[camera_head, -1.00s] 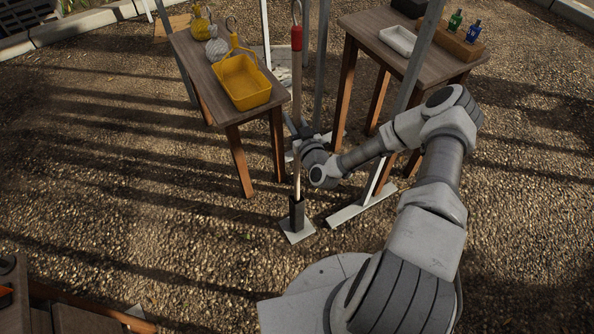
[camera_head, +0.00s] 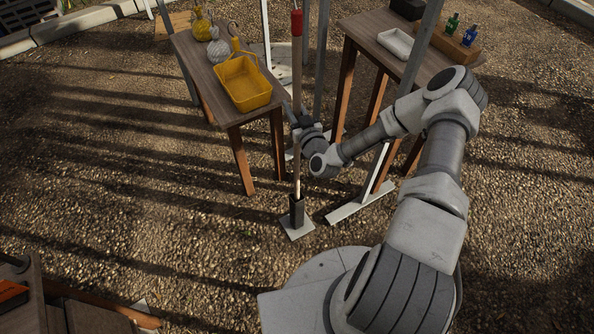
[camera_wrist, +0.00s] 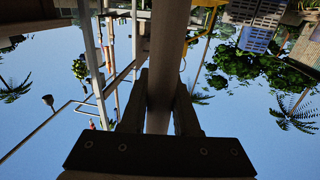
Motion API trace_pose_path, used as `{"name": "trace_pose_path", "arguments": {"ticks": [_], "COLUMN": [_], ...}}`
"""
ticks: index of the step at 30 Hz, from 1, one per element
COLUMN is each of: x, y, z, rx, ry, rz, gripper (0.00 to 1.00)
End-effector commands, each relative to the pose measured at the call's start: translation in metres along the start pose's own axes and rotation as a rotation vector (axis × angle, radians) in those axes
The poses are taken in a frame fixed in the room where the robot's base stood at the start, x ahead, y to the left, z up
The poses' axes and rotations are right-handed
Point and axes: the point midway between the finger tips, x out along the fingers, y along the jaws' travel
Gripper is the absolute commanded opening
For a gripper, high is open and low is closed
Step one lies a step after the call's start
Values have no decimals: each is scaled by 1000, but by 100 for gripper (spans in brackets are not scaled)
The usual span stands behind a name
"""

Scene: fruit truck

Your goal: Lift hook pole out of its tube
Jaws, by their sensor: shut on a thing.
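The hook pole (camera_head: 298,72) is a long, thin wooden pole with a red band near its top. It stands about upright, and its top end is cut off by the upper edge of the head view. Its lower end meets the dark tube (camera_head: 297,212) on a pale base plate, and the tip appears to be inside the tube. My gripper (camera_head: 298,131) is shut on the pole's lower half, well above the tube. In the wrist view, the pole (camera_wrist: 168,50) runs between the two dark fingers.
Another table with a white tray (camera_head: 396,42) and small bottles stands right. Grey metal posts (camera_head: 321,75) rise close behind the pole.

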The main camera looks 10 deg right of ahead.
Motion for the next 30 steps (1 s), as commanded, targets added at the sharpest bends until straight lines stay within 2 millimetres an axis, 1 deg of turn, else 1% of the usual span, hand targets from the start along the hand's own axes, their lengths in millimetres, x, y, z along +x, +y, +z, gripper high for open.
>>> {"name": "trace_pose_path", "arguments": {"ticks": [1,30], "x": [0,0], "y": [0,0], "z": [-7,-64], "rx": [-1,-1], "ry": [2,2], "rz": [0,-1], "gripper": [0,0]}}
